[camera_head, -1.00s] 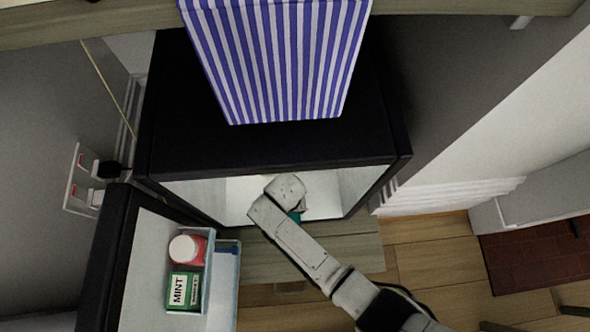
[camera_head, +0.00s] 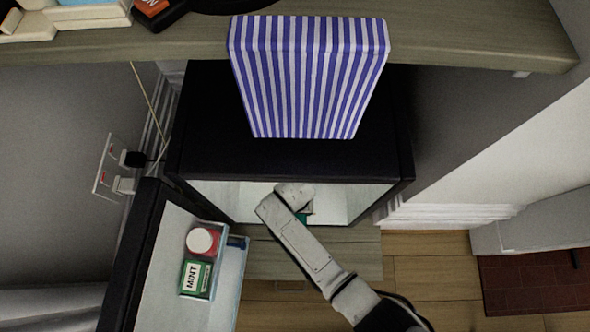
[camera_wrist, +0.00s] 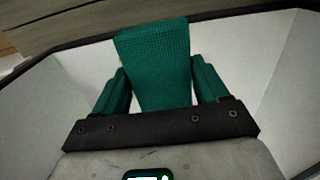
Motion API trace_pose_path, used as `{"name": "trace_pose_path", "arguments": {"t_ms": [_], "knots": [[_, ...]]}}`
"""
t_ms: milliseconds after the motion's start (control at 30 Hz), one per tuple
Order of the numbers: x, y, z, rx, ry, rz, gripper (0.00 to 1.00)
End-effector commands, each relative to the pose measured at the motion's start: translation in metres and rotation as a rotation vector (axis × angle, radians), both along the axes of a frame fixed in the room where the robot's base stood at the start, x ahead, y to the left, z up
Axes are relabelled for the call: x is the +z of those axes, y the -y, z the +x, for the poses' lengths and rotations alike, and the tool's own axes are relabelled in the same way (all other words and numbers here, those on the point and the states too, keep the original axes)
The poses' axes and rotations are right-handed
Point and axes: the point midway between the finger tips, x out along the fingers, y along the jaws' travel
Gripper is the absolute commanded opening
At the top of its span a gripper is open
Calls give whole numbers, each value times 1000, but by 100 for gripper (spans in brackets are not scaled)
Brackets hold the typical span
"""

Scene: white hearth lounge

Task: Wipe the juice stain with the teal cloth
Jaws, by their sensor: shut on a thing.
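The teal cloth (camera_wrist: 153,60) is a thick, waffle-textured piece in the middle of the wrist view. More teal shows at both sides of it, by the jaws. My gripper (camera_wrist: 160,88) is shut on the cloth. In the head view my arm reaches into the white interior of an open black fridge-like cabinet (camera_head: 290,165). Only a small bit of teal shows there, under my wrist, which hides the rest. I cannot make out the juice stain in either view. The pale inner surfaces around the cloth look clean where visible.
A blue-and-white striped box (camera_head: 308,80) stands on the cabinet top. The open door (camera_head: 150,270) at left carries a bin (camera_head: 222,265) with a mint carton (camera_head: 195,279) and a white-capped red container (camera_head: 202,242). A wooden counter (camera_head: 450,35) runs above.

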Motion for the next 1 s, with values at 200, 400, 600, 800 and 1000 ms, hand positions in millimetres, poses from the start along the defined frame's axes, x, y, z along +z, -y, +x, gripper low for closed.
{"name": "trace_pose_path", "arguments": {"t_ms": [200, 400, 600, 800, 1000], "knots": [[12, 0, 0, 0, 0, 0, 49], [11, 0, 0, 0, 1, 0, 49], [22, 0, 1, 0, 1, 0, 49], [40, 0, 0, 0, 1, 0, 49], [41, 0, 0, 0, 1, 0, 49]]}}
